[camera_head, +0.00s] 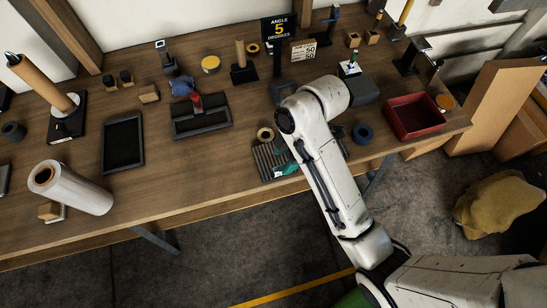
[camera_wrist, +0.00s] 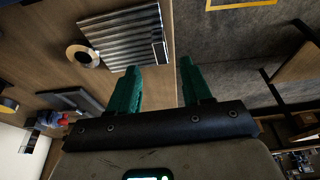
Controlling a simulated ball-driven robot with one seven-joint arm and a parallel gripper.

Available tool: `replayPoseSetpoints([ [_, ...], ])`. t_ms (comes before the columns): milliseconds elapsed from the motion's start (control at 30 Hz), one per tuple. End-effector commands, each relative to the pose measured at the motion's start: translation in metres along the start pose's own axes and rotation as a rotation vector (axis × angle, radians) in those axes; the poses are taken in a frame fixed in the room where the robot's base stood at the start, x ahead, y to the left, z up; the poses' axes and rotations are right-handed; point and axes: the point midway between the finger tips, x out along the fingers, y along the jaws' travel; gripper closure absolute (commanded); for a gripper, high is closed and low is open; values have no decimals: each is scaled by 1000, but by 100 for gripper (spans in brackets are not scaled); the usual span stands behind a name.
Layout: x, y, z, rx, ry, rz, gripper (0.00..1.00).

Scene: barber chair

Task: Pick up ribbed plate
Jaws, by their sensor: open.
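The ribbed plate (camera_wrist: 124,36) is a grey, grooved rectangular plate lying on the wooden workbench near its front edge. In the head view the ribbed plate (camera_head: 272,160) is partly covered by my arm and gripper. My gripper (camera_wrist: 158,84) has two green fingers, spread apart with nothing between them. In the wrist view the left finger overlaps the plate's lower edge, and the right finger lies over the floor beyond the bench edge. In the head view a green finger (camera_head: 287,169) shows beside the plate; whether it touches cannot be told.
A tan ring (camera_head: 265,134) lies right beside the plate. A black tray (camera_head: 123,144) and a white film roll (camera_head: 72,188) are to the left. Bare bench lies left of the plate.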

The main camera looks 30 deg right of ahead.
Motion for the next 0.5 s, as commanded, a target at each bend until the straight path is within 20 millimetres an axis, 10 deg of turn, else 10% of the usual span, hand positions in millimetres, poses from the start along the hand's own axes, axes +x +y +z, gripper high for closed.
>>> replayPoseSetpoints([
  [500, 43, -2, 4, 0, -1, -1, 51],
])
